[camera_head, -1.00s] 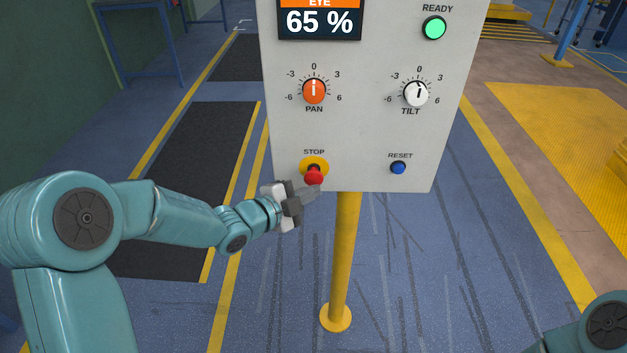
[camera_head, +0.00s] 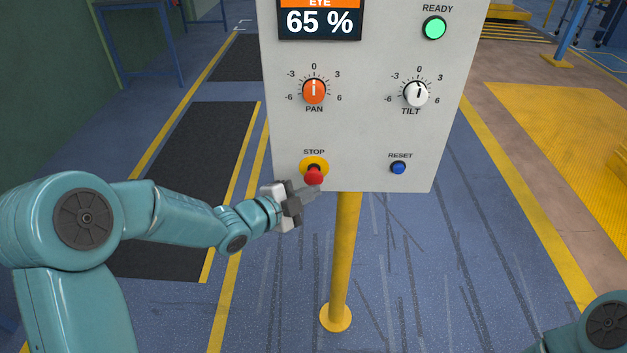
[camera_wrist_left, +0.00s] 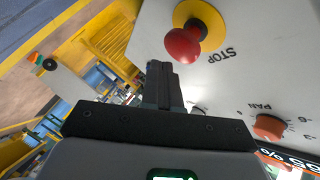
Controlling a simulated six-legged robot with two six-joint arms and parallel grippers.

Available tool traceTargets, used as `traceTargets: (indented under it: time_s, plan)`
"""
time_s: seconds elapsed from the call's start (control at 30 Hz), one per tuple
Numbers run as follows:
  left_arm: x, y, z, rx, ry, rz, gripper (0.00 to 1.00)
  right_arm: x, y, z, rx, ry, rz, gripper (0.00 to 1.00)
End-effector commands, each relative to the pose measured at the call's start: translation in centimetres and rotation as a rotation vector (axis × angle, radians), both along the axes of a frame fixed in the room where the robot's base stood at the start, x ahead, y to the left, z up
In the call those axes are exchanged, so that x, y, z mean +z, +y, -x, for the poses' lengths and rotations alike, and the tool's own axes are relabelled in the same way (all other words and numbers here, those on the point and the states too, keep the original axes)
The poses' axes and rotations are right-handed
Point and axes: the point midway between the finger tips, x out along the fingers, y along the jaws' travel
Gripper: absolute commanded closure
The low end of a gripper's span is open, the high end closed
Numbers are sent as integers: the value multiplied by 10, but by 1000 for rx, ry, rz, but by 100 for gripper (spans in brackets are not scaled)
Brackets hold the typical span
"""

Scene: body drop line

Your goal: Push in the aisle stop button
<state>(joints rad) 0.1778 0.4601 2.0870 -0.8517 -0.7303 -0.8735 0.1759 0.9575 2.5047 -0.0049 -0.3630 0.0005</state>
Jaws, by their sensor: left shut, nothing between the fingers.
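The red stop button (camera_head: 314,177) stands out from a yellow ring (camera_head: 314,163) under the word STOP, at the lower left of the grey control panel (camera_head: 365,135). It also shows in the left wrist view (camera_wrist_left: 184,45), up and to the right of the fingers. My left gripper (camera_head: 312,191) is shut and empty, its fingertips just below the button in the head view. In the left wrist view the closed fingers (camera_wrist_left: 161,82) point up the picture, with a gap between them and the button. I cannot tell their exact distance from the panel. My right gripper is not in view.
The panel also bears a blue reset button (camera_head: 398,168), an orange pan knob (camera_head: 314,91), a white tilt knob (camera_head: 416,94), a green ready lamp (camera_head: 434,28) and a display (camera_head: 319,22). A yellow post (camera_head: 342,260) holds it up. The floor around the post is clear.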

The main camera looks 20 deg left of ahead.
Motion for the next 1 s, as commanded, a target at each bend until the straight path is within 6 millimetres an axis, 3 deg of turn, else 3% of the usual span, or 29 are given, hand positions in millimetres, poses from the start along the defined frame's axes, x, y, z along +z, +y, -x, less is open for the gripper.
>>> traceTargets:
  time_s: [1.0]
  plan:
    - [0,3,-11,-1,1,0,100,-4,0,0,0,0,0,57]
